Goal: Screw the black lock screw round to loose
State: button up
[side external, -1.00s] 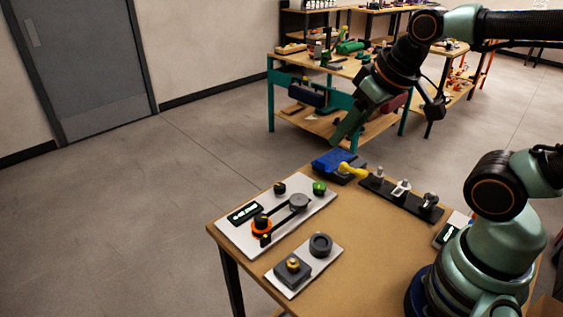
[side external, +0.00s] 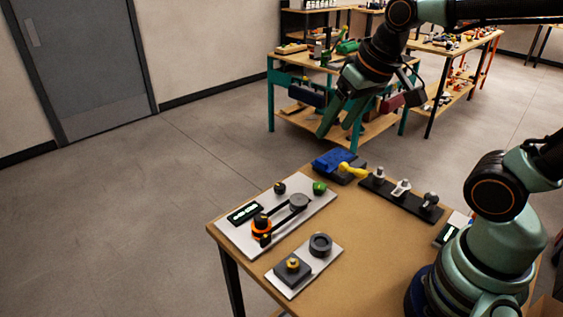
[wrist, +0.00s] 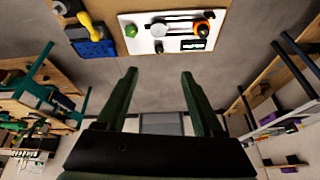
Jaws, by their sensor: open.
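A white panel (side external: 226,228) lies on the near table and carries several controls. A small black knob (side external: 279,187) stands near its back edge; it also shows in the wrist view (wrist: 159,47). Another black knob sits in an orange ring (side external: 262,227). I cannot tell for sure which one is the lock screw. A grey disc (side external: 299,202), a green knob (side external: 319,188) and a dark display (side external: 245,213) share the panel. My gripper (side external: 335,131) is open and empty, high above and beyond the panel. In the wrist view its fingers (wrist: 159,73) are spread apart with nothing between.
A smaller plate (side external: 285,279) with a grey ring and a square block is in front. A blue block with a yellow handle (side external: 350,170) and a black rail with several fittings (side external: 377,187) stand at the table's back. The table's middle is bare.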

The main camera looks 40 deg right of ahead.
jog(key=w+f+m+g, duration=0.25)
jog(key=w+m, duration=0.35)
jog(key=w, duration=0.3)
jog(key=m+g, duration=0.2)
jog(key=m, duration=0.3)
send_over(280, 185)
notch_tip(280, 185, down, 9)
notch_tip(280, 185, down, 12)
jog(key=shift+r, duration=0.1)
grip_shut()
